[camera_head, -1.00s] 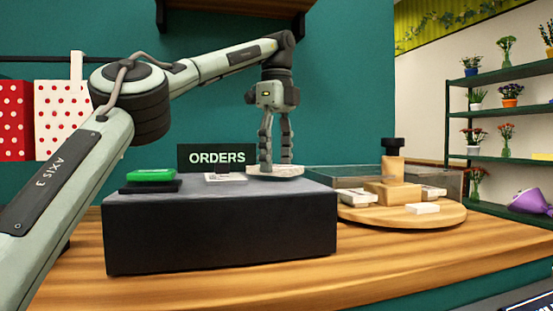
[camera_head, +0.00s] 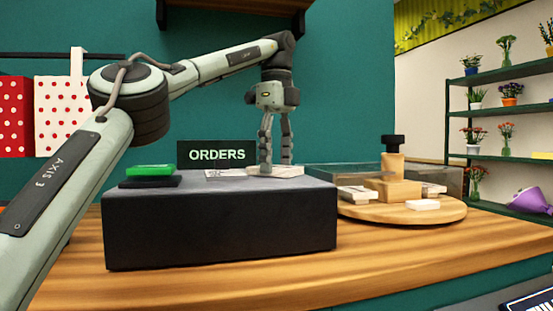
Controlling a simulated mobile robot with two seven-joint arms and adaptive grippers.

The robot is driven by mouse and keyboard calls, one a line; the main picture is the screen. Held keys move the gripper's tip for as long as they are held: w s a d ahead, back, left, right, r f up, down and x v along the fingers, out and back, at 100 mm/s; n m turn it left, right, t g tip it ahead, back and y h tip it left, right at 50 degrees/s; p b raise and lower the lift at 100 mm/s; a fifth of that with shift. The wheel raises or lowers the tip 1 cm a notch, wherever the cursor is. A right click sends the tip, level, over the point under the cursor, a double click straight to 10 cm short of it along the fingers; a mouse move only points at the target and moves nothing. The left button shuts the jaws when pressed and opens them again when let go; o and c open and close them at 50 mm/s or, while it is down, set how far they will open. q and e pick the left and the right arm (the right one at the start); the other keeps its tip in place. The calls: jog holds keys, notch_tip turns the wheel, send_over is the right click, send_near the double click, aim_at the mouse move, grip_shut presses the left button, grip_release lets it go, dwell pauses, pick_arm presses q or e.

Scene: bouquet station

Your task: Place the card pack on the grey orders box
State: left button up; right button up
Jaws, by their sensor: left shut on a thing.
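The grey orders box (camera_head: 220,228) stands on the wooden counter, with a dark "ORDERS" sign (camera_head: 217,154) at its back. My left gripper (camera_head: 275,168) points down at the box's back right part. It is shut on a flat white card pack (camera_head: 290,171), which is at the level of the box top; whether it touches the top I cannot tell. Another flat white item (camera_head: 226,174) lies on the box just left of it, in front of the sign. My right gripper is not in view.
A green pack (camera_head: 151,170) on a dark pad lies at the box's left end. Right of the box, a round wooden stand (camera_head: 440,214) holds several white packs around a post. The front middle of the box top is clear.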

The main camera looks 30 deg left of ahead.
pick_arm(q)
jog(key=shift+f, duration=0.15)
jog(key=o, duration=1.4)
jog(key=shift+c, duration=0.2)
